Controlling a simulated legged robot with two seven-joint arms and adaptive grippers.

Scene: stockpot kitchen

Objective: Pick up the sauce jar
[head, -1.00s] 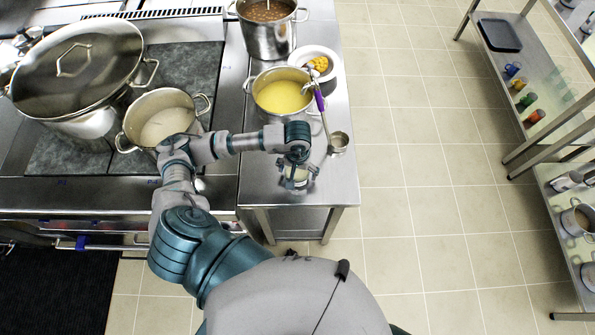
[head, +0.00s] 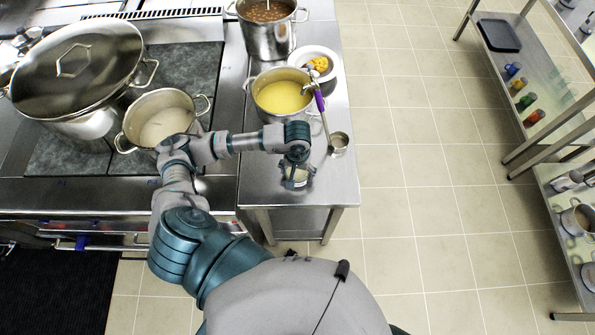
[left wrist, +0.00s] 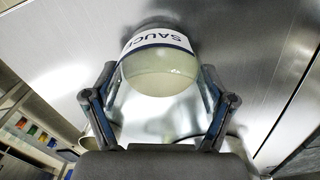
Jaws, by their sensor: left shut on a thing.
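The sauce jar (left wrist: 160,68) is a rounded jar of pale contents with a white label band reading "SAUCE", seen in the left wrist view. My left gripper (left wrist: 158,95) has a finger on each side of it and is shut on it. In the head view my left gripper (head: 296,182) points down over the near part of the steel side table (head: 262,190). The jar (head: 299,174) shows only in part there, mostly hidden by the gripper. I cannot tell whether the jar touches the table. My right gripper is not in view.
A pot of yellow soup (head: 283,95), a ladle (head: 338,141) with a purple handle and a white bowl (head: 318,64) stand farther back on the side table. A stove with a pale-filled pot (head: 160,122) and a lidded stockpot (head: 80,70) lies left. Open floor (head: 400,180) is right.

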